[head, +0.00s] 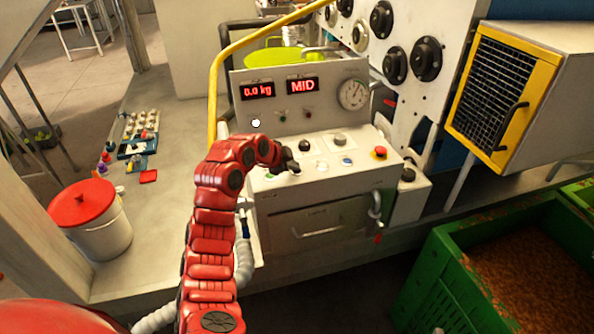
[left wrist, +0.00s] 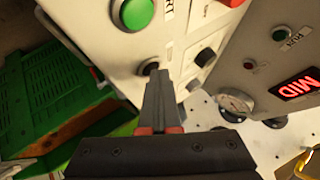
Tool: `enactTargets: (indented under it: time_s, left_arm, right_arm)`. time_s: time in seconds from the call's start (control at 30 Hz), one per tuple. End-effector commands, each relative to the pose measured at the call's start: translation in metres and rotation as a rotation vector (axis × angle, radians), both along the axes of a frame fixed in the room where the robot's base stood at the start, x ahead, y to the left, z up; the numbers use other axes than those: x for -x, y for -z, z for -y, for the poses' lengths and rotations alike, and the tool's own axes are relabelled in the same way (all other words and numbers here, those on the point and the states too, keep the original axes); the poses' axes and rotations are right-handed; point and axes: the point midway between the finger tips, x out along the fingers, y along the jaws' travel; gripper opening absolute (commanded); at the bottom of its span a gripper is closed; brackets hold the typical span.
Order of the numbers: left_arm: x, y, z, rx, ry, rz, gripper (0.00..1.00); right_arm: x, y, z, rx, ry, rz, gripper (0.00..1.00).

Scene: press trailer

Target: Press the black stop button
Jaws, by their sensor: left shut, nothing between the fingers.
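The grey press console (head: 320,190) stands ahead with buttons on its sloped top. In the left wrist view a small black button (left wrist: 150,66) sits on the pale panel right at my fingertips, between a green button (left wrist: 132,12) and the lower controls. Whether the tips touch it I cannot tell. In the head view my gripper hides this button. My left gripper (head: 291,166) is shut and empty, low over the panel's left part; it also shows in the left wrist view (left wrist: 157,78). Another black control (head: 304,145) lies just behind it. My right gripper is out of view.
A red mushroom button (head: 380,153) and a grey button (head: 339,140) are farther right. The upright panel behind has red displays (head: 302,85) and a dial gauge (head: 353,94). A yellow rail (head: 213,90) rises at left. A green crate (head: 430,275) stands at front right.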

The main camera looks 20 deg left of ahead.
Motion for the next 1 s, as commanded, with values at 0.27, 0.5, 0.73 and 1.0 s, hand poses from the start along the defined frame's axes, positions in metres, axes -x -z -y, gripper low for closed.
enactTargets:
  time_s: [0.27, 0.5, 0.73, 1.0]
  left_arm:
    - [0.000, -0.005, -0.001, -0.001, -0.001, 0.000, 0.00]
    - [0.000, -0.016, -0.001, -0.001, -0.001, 0.000, 0.00]
    - [0.000, -0.016, 0.000, -0.001, -0.001, 0.000, 0.00]
    - [-0.001, -0.029, 0.000, 0.001, 0.001, 0.002, 0.00]
  right_arm:
    - [0.000, 0.004, 0.000, 0.000, 0.000, 0.000, 0.50]
    - [0.000, 0.007, 0.000, 0.000, 0.000, 0.000, 0.50]
    - [0.000, 0.007, 0.000, 0.000, 0.000, 0.000, 0.50]
    - [0.000, 0.009, 0.000, 0.000, 0.000, 0.000, 0.50]
